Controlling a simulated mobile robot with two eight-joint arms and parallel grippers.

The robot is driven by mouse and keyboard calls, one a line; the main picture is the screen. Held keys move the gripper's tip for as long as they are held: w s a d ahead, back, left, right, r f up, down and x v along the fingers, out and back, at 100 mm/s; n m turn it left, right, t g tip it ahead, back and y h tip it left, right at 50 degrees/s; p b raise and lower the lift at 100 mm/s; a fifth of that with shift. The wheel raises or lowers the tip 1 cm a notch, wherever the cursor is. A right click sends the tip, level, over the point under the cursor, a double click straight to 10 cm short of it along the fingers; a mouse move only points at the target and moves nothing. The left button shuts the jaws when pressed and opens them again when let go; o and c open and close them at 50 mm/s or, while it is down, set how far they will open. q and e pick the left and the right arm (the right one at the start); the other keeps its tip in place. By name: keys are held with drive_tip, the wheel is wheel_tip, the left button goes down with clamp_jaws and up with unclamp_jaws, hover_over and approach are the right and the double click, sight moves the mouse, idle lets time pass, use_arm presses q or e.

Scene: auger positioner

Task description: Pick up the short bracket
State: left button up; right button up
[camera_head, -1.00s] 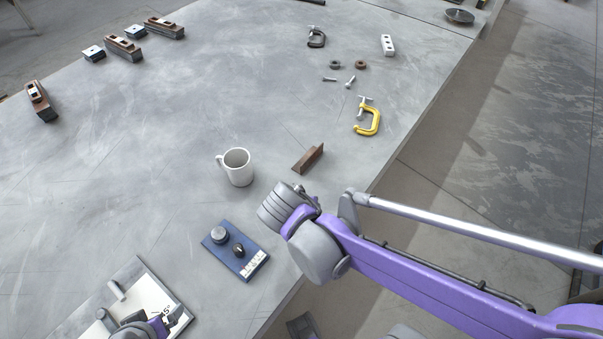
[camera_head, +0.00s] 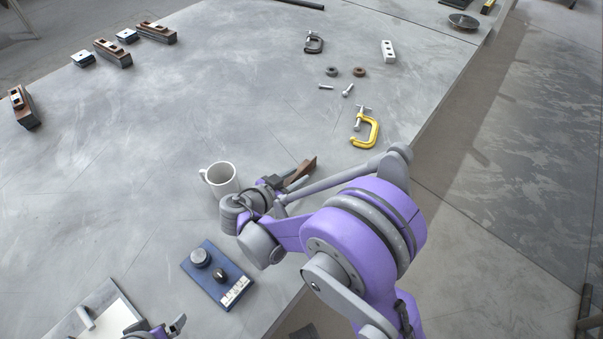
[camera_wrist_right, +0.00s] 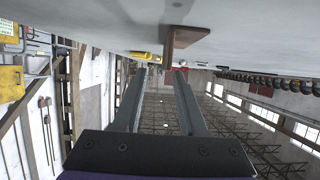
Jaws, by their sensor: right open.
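The short bracket, a rust-brown angle piece (camera_head: 303,168), lies on the grey table right of the white mug, partly hidden by my right gripper and arm. In the right wrist view the bracket (camera_wrist_right: 184,39) is just beyond the fingertips, on the table surface that fills the top of the picture. My right gripper (camera_head: 277,183) is low beside the bracket's near left end. Its two fingers (camera_wrist_right: 161,72) are apart with nothing between them. My left gripper (camera_head: 176,326) shows only partly at the bottom left edge; its jaw opening is unclear.
A white mug (camera_head: 221,180) stands close left of my right gripper. A blue block with knobs (camera_head: 218,275) lies nearer. A yellow clamp (camera_head: 366,130), bolts and nuts lie beyond the bracket. The table's right edge runs close by. The table's middle left is clear.

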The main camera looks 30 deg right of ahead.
sight(304, 170)
drive_tip(key=x, duration=0.5)
drive_tip(key=shift+w+f, duration=0.2)
drive_tip(key=shift+w, duration=0.2)
clamp_jaws()
idle(1.0)
